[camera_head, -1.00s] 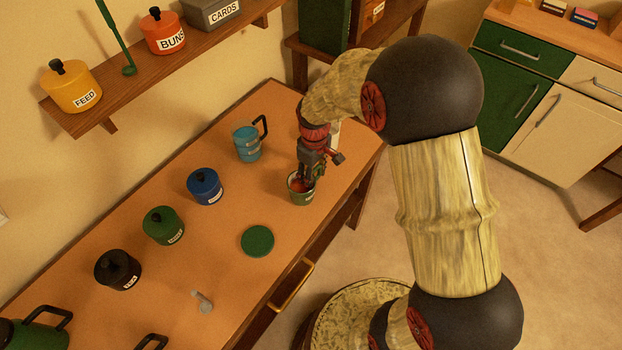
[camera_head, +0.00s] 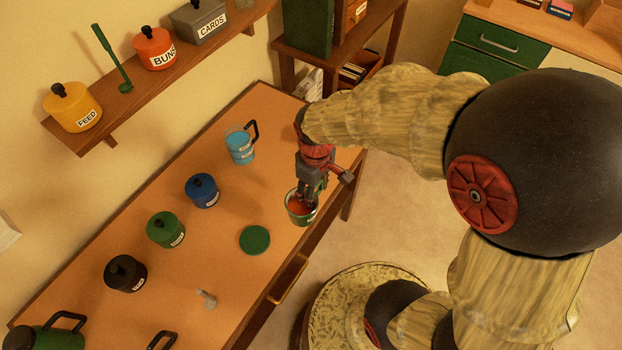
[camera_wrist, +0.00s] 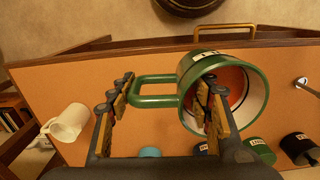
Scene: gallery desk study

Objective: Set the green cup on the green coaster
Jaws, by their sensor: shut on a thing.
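The green cup (camera_head: 301,212), with a red-orange inside and a white label, is at the front edge side of the desk in the head view. In the wrist view the cup (camera_wrist: 190,68) lies sideways in the picture with its green handle to the left. My gripper (camera_head: 311,193) is shut on the cup; in the wrist view (camera_wrist: 166,98) one finger is inside its mouth and the other is by the handle. The round green coaster (camera_head: 255,240) lies bare on the desk, left of and below the cup. I cannot make out the coaster in the wrist view.
A light blue mug (camera_head: 240,147), a blue jar (camera_head: 202,191), a green jar (camera_head: 165,230) and a black jar (camera_head: 125,273) stand along the desk's back. A small grey item (camera_head: 206,298) lies left of the coaster. The desk around the coaster is clear.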

